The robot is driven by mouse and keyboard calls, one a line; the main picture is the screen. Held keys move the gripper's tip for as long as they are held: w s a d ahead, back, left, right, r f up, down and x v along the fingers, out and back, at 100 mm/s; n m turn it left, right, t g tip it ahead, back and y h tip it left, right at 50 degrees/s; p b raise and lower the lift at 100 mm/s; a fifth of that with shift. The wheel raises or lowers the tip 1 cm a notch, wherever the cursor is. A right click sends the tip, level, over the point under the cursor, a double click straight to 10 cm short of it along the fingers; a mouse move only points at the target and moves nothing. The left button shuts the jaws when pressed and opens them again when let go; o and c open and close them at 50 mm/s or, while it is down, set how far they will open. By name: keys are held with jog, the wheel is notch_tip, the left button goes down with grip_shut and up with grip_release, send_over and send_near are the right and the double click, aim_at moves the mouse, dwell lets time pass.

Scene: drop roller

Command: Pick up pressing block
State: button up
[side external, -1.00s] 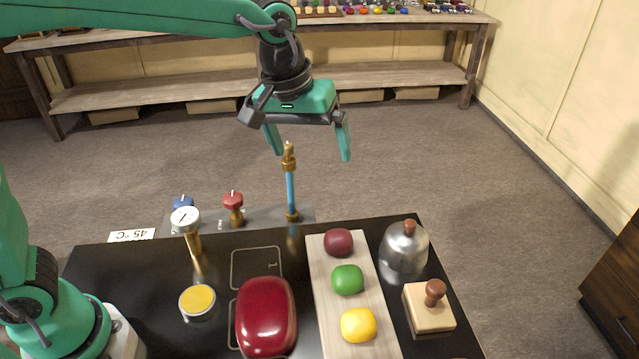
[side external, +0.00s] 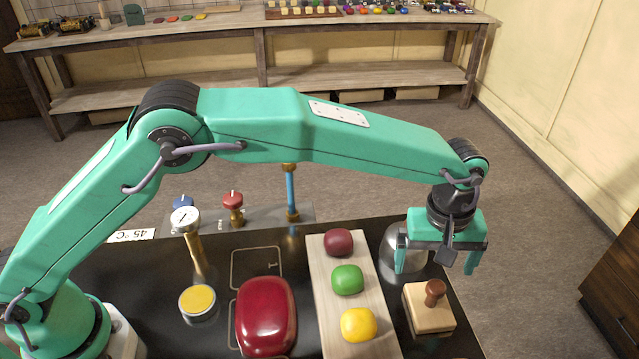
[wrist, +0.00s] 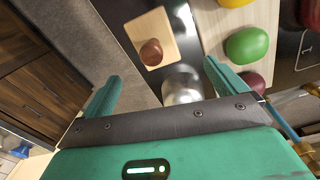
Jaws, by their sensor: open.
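The pressing block (side external: 424,319) is a square pale wooden block with a round brown knob. It stands upright on the right of the black table, and in the wrist view it shows at the top (wrist: 150,30). My gripper (side external: 437,266) is open and empty, with its fingers pointing down above the right side of the table. It is higher and farther back than the block, over the metal dome, and does not touch the block. In the wrist view, the block lies beyond the gap between my fingers (wrist: 162,70).
A shiny metal dome (side external: 389,257) stands behind the block, partly hidden by my gripper; it also shows in the wrist view (wrist: 182,87). A pale board (side external: 330,325) left of it bears dark red, green (side external: 348,279) and yellow lumps. A red glossy object (side external: 266,315) lies farther left.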

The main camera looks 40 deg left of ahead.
aim_at(433, 296)
jog(key=shift+s+d+f, duration=0.2)
jog(key=shift+d+f, duration=0.45)
jog(key=shift+d, duration=0.05)
jog(key=shift+w+f, duration=0.15)
jog(key=shift+f, duration=1.8)
jog(key=shift+w+f, duration=0.1)
jog(key=shift+f, duration=1.85)
jog(key=shift+d, duration=0.1)
jog(key=c, duration=1.1)
jog(key=shift+c, duration=0.2)
jog(key=shift+r, duration=0.1)
jog(key=shift+r, duration=5)
